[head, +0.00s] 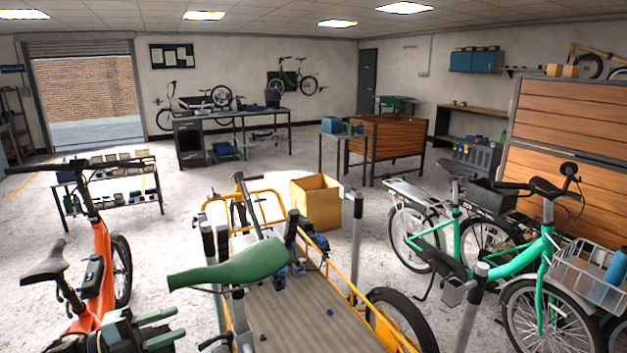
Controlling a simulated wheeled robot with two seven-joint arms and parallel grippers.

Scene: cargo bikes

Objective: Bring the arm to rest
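My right gripper does not show.
A yellow cargo bike with a flat grey deck (310,305) fills the front middle. A green bike (525,255) stands at the right. A yellow box (316,204) is on the floor behind the cargo bike. A low rack (110,185) stands at the left; open floor lies beyond.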

